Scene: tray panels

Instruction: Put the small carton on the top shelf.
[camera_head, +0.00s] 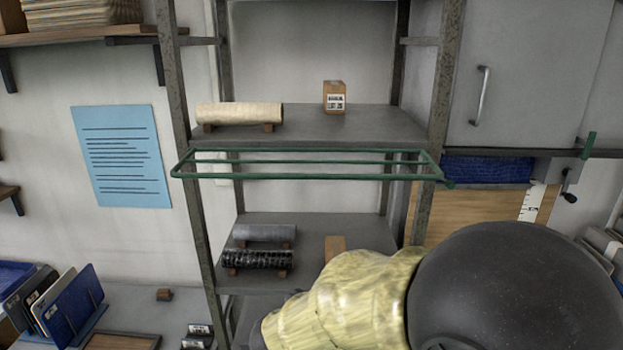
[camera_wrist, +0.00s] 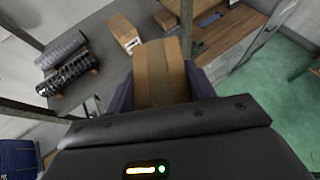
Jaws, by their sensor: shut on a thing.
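My gripper (camera_wrist: 160,90) is shut on a brown cardboard carton (camera_wrist: 160,72), with a dark purple finger on each side of it. In the head view my arm hides the gripper and the held carton. The upper shelf (camera_head: 365,122) of the rack carries a small brown carton (camera_head: 334,97) with a white label, standing upright right of centre. The lower shelf (camera_head: 312,222) carries another carton (camera_head: 335,246), partly hidden by my arm; a carton also shows on a shelf in the wrist view (camera_wrist: 122,30).
A cream roll (camera_head: 240,114) lies on the upper shelf's left. A green wire rail (camera_head: 300,177) crosses the rack front just below that shelf. Grey (camera_head: 264,233) and black (camera_head: 256,259) rolls lie on the lower shelf. Rack posts (camera_head: 437,110) stand at the sides. The upper shelf's middle is free.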

